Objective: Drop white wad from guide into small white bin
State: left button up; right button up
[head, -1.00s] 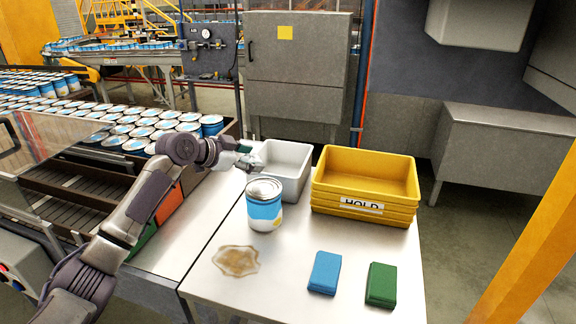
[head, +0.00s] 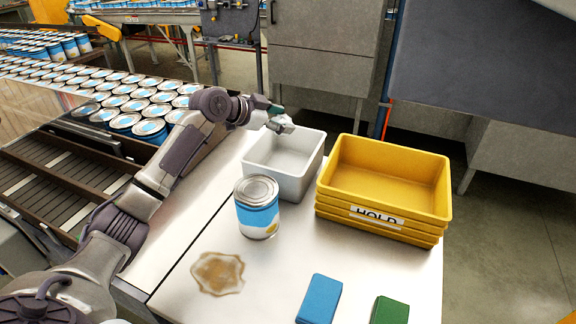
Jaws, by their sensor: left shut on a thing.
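The small white bin (head: 264,177) stands on the table's far side, left of the yellow bins. Its visible inside looks empty. My left gripper (head: 284,126) is over the bin's far rim, shut on a small pale thing that looks like the white wad; the fingers hide most of it. The roller guide itself is hard to make out behind my arm. My right gripper is not in view.
A blue-and-white can (head: 257,213) stands in front of the bin. Stacked yellow HOLD bins (head: 384,222) stand to its right. A brown spill (head: 218,273), a blue pad (head: 319,299) and a green pad (head: 390,311) lie nearer. Many cans (head: 122,102) fill the conveyor at left.

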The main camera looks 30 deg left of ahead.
aim_at(273, 132)
pick_arm(q)
notch_tip(273, 132, down, 4)
jog(key=shift+r+b, duration=0.1)
jog(key=shift+b, duration=1.1)
jog(key=shift+w+f+b, duration=0.1)
jog(key=shift+f+b, duration=0.2)
jog(key=shift+f, duration=0.2)
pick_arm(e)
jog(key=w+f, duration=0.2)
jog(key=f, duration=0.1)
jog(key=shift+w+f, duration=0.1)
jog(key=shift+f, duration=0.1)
pick_arm(q)
jog(key=shift+r, duration=0.1)
jog(key=o, duration=1.1)
jog(key=shift+c, duration=0.2)
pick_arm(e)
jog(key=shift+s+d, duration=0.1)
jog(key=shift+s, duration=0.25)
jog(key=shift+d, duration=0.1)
pick_arm(q)
jog(key=v, duration=1.2)
